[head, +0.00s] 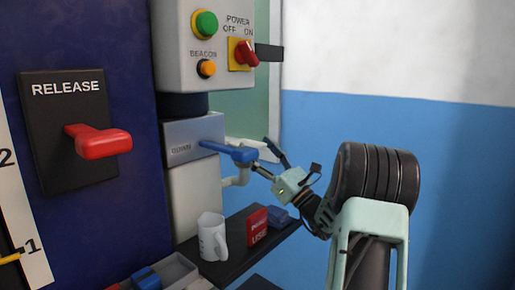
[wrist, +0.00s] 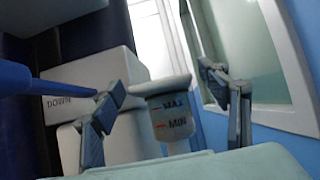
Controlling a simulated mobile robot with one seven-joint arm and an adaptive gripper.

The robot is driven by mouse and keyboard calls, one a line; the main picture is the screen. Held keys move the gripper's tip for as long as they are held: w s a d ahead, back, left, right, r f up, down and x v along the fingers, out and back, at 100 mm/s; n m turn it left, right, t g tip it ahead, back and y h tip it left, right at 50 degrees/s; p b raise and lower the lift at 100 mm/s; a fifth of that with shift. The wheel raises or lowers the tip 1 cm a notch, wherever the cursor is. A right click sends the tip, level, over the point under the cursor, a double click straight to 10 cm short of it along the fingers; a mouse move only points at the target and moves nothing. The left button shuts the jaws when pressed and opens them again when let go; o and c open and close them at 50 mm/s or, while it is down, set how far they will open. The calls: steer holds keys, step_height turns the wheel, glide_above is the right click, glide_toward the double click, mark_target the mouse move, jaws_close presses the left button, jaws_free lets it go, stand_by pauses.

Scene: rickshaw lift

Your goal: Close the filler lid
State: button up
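A pale filler reservoir (wrist: 168,125) with red MAX and MIN marks and a wide top rim (wrist: 162,86) stands in the middle of the wrist view. In the head view, a white part (head: 246,142) shows behind a blue lever, largely covered; I cannot tell if it is the rim or the lid. I cannot make out the lid's position clearly. My gripper (head: 266,158) is just right of the blue lever in the head view. In the wrist view, my gripper (wrist: 170,105) is open and empty, its fingers spread left and right of the reservoir in the picture.
The blue lever (head: 229,151) juts out from a grey block and shows at the left of the wrist view (wrist: 50,85). Below are a shelf (head: 240,248), a white mug (head: 212,238) and a red box (head: 257,226). A red release handle (head: 100,141) is at left.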

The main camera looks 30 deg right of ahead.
steer(key=v, duration=1.2)
stand_by(0.4)
